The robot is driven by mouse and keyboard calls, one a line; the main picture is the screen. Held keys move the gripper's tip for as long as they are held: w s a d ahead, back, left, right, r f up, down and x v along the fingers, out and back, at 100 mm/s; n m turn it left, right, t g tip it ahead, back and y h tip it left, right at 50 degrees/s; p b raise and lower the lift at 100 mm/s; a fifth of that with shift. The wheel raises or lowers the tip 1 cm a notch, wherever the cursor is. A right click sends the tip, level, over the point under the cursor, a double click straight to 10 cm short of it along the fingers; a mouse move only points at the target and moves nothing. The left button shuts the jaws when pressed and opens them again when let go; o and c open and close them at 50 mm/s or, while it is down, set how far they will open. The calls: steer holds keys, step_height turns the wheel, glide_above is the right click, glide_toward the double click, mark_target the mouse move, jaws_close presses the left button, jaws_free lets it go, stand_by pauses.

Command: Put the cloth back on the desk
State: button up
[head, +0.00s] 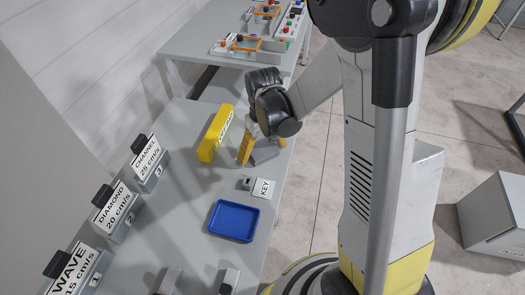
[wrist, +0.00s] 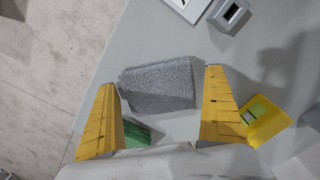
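The grey, fuzzy cloth (wrist: 160,86) lies on the grey desk (wrist: 145,45) near its edge in the wrist view. In the head view the cloth (head: 265,154) shows as a small grey patch beside my gripper, partly hidden by it. My gripper (wrist: 160,78) is open, with its yellow fingers on either side of the cloth. The left finger is close to the cloth's left side, and I cannot tell whether they touch. In the head view my gripper (head: 246,152) points down over the far part of the desk (head: 190,185).
A yellow block (head: 215,133) stands left of my gripper. A key switch with a KEY label (head: 264,188) and a blue tray (head: 233,220) are nearer. Labelled units, such as CHANNEL (head: 148,158), line the left side. A green item (wrist: 140,133) lies near the left finger.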

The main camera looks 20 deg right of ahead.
mark_target(263, 150)
steer(key=shift+r, duration=0.1)
step_height(263, 150, up, 12)
steer(key=p, duration=0.4)
steer(key=s+r+m+t, duration=0.1)
steer(key=s+r+t, duration=0.6)
steer(key=s+r, duration=0.4)
steer(key=shift+s+m, duration=0.4)
steer(key=shift+s, duration=0.25)
steer(key=shift+a, duration=0.1)
